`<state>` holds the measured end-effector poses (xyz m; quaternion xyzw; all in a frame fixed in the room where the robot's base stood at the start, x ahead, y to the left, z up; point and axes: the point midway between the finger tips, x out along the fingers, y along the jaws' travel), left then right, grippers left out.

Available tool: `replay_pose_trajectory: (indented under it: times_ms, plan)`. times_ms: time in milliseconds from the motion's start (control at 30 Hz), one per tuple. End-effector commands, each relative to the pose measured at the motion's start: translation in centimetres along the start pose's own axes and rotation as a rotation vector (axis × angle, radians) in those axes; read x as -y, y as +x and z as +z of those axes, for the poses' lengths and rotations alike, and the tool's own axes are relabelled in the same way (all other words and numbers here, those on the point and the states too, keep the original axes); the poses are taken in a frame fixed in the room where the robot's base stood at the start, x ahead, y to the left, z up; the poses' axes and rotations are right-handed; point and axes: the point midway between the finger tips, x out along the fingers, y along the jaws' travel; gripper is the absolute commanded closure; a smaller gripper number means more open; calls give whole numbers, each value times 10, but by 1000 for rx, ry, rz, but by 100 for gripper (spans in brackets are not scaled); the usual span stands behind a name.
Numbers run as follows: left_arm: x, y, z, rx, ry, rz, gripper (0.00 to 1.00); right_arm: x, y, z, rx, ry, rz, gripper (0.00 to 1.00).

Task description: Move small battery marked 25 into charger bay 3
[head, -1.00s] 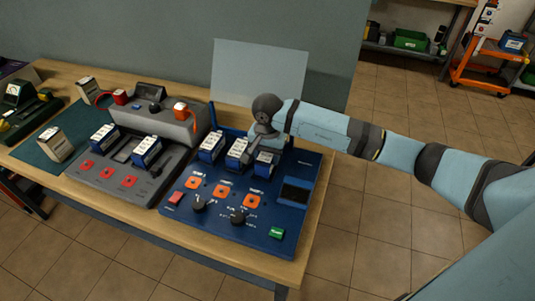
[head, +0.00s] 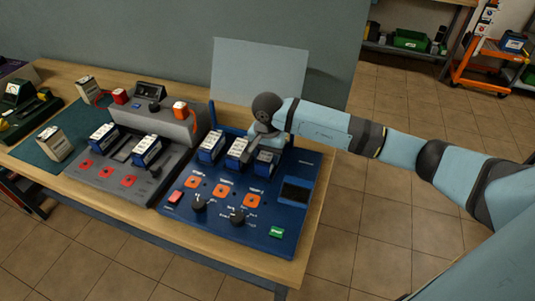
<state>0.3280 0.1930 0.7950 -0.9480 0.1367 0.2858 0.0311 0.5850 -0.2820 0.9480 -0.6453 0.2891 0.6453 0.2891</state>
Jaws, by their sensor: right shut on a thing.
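My right gripper (head: 262,146) points down over the right end of the row of batteries on the blue unit (head: 225,228). It is shut on a small blue and white battery (head: 263,163), mostly hidden by the gripper; I cannot tell whether it is fully seated. Two similar batteries, one at the left (head: 211,147) and one in the middle (head: 236,153), stand upright beside it. The grey unit (head: 176,172) on the left holds two more blue and white batteries (head: 103,138) (head: 146,152). The numbers on the batteries are too small to read. My left gripper is not in view.
The wooden bench (head: 280,271) has a bare strip along its front edge. A pale battery (head: 55,144) stands on a green mat (head: 32,151) at the left. A pale upright panel (head: 258,82) stands behind the blue unit. An orange cart (head: 487,67) is far right.

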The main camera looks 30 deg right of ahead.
Motion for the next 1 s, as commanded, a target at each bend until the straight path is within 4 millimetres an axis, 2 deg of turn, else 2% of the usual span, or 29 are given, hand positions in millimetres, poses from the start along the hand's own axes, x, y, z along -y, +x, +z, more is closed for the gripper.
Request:
replay_pose_trajectory:
  times_ms: [1000]
  plan:
    - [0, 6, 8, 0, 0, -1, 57, 0, 4, -1, -1, 0, -1, 98]
